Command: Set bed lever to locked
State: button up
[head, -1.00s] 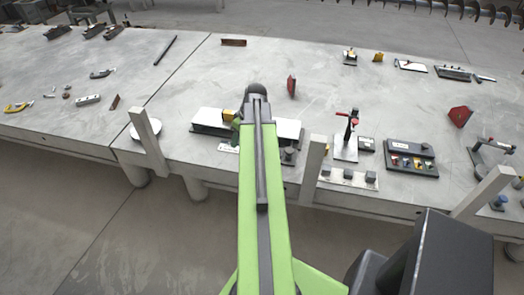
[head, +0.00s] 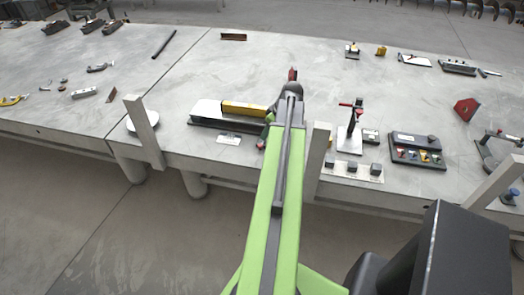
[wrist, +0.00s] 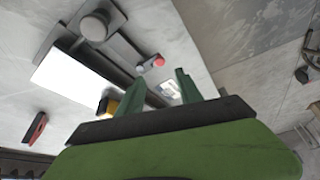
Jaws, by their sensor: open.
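A short lever with a red ball end (wrist: 158,61), which looks like the bed lever, shows in the wrist view beside a long fixture (wrist: 58,50) with a bright white top. Its setting cannot be read. A small label card (wrist: 170,89) lies near it. My gripper (wrist: 161,86) is open and empty, its two green fingers apart, with the lever beyond the fingertips. In the head view the fixture (head: 205,111) carries a yellow block (head: 243,108) and sits near the table's front edge. My arm's end covers its right end, and the lever is mostly hidden there.
Upright posts (head: 145,132) and (head: 317,160) stand at the table's front edge on both sides. A red clamp on a white base (head: 350,140) and a panel with coloured buttons (head: 417,150) are to the right. The table behind the fixture is largely clear.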

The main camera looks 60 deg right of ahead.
aim_at(260, 145)
jog(key=b+x, duration=0.7)
jog(key=x, duration=0.2)
jog(key=shift+w+f, duration=0.1)
jog(key=shift+f, duration=0.2)
jog(key=shift+r, duration=0.1)
jog(key=shift+c, duration=0.2)
grip_shut()
dwell(0.5)
